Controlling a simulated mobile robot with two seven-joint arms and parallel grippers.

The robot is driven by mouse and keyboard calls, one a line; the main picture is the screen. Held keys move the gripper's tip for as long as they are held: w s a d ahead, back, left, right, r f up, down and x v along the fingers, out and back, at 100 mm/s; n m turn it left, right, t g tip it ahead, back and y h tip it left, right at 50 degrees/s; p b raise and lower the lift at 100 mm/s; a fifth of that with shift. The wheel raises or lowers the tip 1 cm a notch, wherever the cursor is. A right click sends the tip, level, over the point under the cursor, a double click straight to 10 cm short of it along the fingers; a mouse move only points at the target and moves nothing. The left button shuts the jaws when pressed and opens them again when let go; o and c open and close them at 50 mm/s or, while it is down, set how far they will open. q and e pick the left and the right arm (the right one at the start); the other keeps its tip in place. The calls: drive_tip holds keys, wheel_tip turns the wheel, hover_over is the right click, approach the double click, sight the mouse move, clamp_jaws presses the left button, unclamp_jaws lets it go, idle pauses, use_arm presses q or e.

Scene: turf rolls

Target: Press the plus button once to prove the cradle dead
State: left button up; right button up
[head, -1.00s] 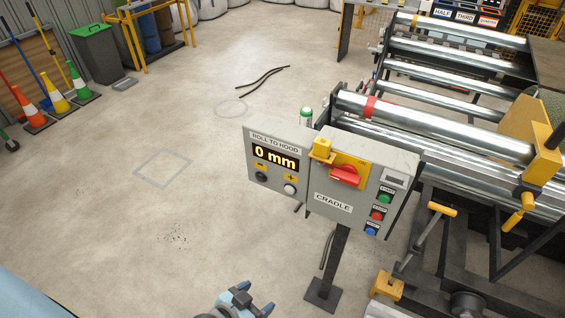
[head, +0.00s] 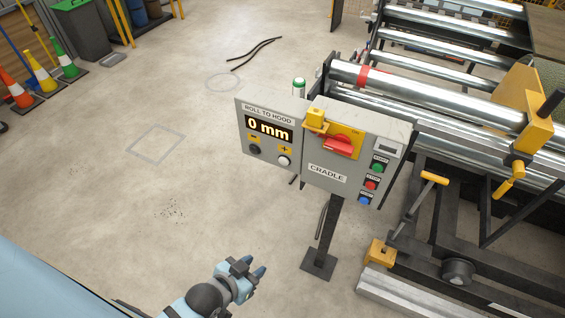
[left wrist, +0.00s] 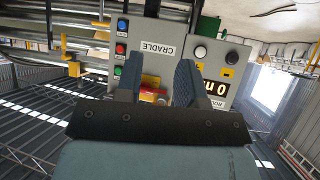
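The grey cradle control box stands on a post, with a display (head: 268,129) reading 0 mm under the label ROLL TO HOOD. The plus button (head: 284,161) is white and round, below a yellow plus sign, right of the black minus button (head: 255,150). In the left wrist view the box is upside down, with the white button (left wrist: 200,51) right of the fingers. My left gripper (head: 250,267) is below and in front of the box, apart from it. Its fingers (left wrist: 159,82) are spread with nothing between them. My right gripper is not in view.
A red rotary switch (head: 337,144) on a yellow plate marked ON sits right of the display, beside a yellow block (head: 315,120). Green, red and blue buttons (head: 371,184) line the box's right side. The roller cradle (head: 440,100) stands behind.

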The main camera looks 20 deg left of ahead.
use_arm(q)
clamp_jaws()
idle(1.4)
